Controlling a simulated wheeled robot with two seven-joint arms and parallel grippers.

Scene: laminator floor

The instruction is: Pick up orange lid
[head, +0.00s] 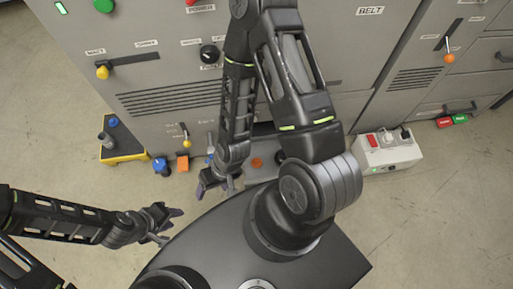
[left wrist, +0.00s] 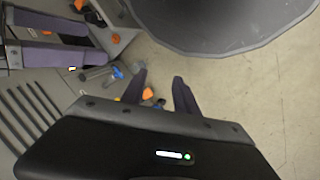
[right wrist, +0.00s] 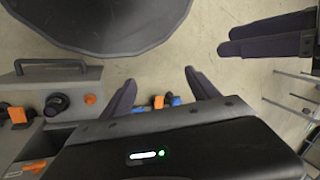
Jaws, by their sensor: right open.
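A small orange piece (head: 183,163) lies on the floor by the machine's foot, next to a blue piece (head: 160,165); which orange thing is the lid I cannot tell for sure. It seems to show between the fingertips, beyond them, in the right wrist view (right wrist: 158,102) and left wrist view (left wrist: 148,93). A round orange thing (head: 256,163) is at the machine's base, right of my right gripper. My right gripper (head: 216,188) is open and empty, in front of the machine. My left gripper (head: 170,226) is open and empty, lower left, over the floor.
The grey machine (head: 170,105) with levers and knobs fills the back. A yellow-edged stand (head: 124,143) is at its left. A white power box (head: 388,152) stands at the right. Floor is clear at left and far right.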

